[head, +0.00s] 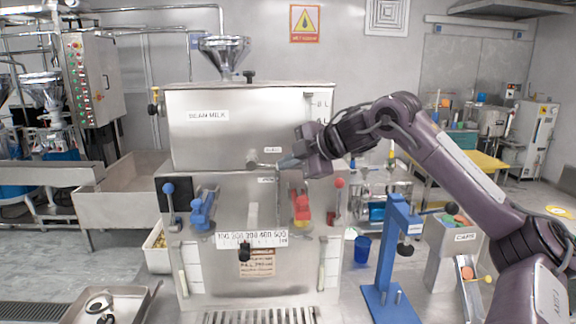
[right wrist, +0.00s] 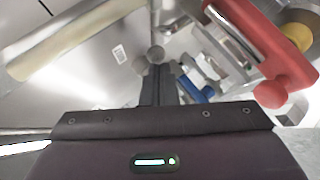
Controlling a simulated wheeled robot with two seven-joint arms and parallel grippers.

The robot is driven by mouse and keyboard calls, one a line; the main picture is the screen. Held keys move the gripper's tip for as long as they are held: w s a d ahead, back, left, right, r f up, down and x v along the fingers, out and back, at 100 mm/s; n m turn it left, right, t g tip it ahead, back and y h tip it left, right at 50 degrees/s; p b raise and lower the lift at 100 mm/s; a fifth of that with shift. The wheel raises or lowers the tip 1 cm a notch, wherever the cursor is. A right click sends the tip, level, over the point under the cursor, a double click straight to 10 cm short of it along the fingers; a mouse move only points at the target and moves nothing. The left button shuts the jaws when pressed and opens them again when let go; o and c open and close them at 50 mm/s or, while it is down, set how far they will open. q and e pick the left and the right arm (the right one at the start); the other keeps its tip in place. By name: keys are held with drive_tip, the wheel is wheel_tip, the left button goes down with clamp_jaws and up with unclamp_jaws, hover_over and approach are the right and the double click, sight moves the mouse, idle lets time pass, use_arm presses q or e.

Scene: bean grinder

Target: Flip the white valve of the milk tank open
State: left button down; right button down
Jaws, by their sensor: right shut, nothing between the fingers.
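The steel milk tank (head: 240,135), labelled BEAN MILK, sits on top of the machine. A small pale valve handle (head: 256,165) is at the tank's lower front edge. My right gripper (head: 284,162) comes in from the right, with its fingertips just right of that handle. In the right wrist view the shut dark fingers (right wrist: 156,85) end close to small grey round knobs (right wrist: 155,53). I cannot tell whether they touch. Nothing shows between the fingers. My left gripper is out of view.
Below the tank are a blue lever (head: 202,208) and a red lever (head: 301,205), which is near my gripper in the right wrist view (right wrist: 245,40). A blue stand (head: 393,245) is below my right arm. A steel hopper (head: 224,52) rises behind the tank.

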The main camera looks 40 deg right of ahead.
drive_tip(key=shift+a+r, duration=0.15)
drive_tip(key=shift+r, duration=0.05)
drive_tip(key=shift+r+p, duration=0.75)
drive_tip(key=shift+p, duration=0.05)
